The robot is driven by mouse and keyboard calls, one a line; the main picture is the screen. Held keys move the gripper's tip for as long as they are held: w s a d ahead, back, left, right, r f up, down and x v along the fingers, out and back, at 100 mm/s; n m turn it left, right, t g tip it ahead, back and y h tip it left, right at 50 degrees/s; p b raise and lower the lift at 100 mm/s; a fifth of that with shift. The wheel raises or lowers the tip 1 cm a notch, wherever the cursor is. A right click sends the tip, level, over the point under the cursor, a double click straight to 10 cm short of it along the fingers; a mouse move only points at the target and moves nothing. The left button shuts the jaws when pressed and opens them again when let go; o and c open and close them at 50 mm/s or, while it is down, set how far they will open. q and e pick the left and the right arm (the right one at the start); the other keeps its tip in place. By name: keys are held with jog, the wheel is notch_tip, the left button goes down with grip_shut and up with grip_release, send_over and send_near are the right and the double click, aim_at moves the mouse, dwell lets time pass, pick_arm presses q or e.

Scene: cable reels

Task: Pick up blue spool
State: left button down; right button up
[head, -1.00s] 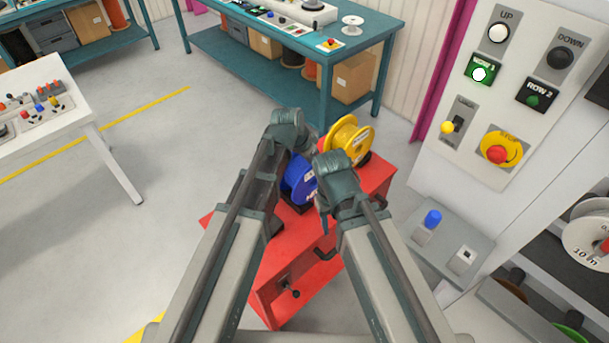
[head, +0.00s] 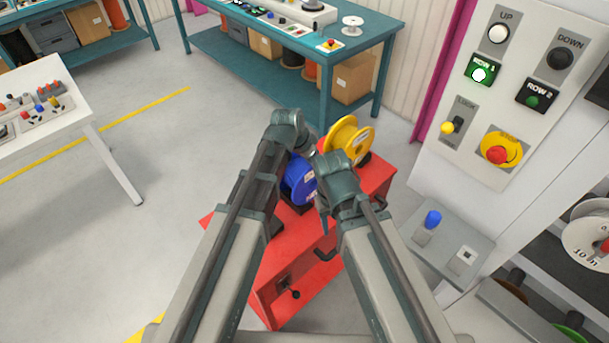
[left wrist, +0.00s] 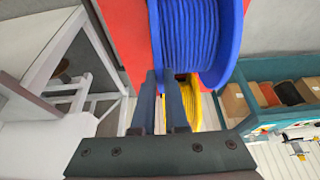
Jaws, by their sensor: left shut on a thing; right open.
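The blue spool (head: 299,180) sits over the top of the red cart, partly hidden behind my right arm. In the left wrist view the blue spool (left wrist: 198,35) fills the top middle, its windings and flanges large and close. My left gripper (left wrist: 164,78) has its fingers close together on the spool's near flange edge. In the head view the left fingers are hidden behind my arms. My right gripper (head: 324,220) points down over the cart, to the right of the blue spool, open and apart from it. I cannot tell whether the spool touches its support.
The yellow spool (head: 346,140) stands behind the blue one on the red cart (head: 290,250). A control panel (head: 520,85) and shelving are close on the right. A teal workbench (head: 345,45) is behind, a white table (head: 50,110) at left. Floor between is clear.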

pick_arm(q)
jog(key=shift+r, duration=0.15)
dwell(0.6)
notch_tip(320, 180, up, 10)
jog(key=p, duration=1)
notch_tip(320, 180, up, 6)
jog(key=p, duration=0.6)
jog(key=shift+f, duration=0.2)
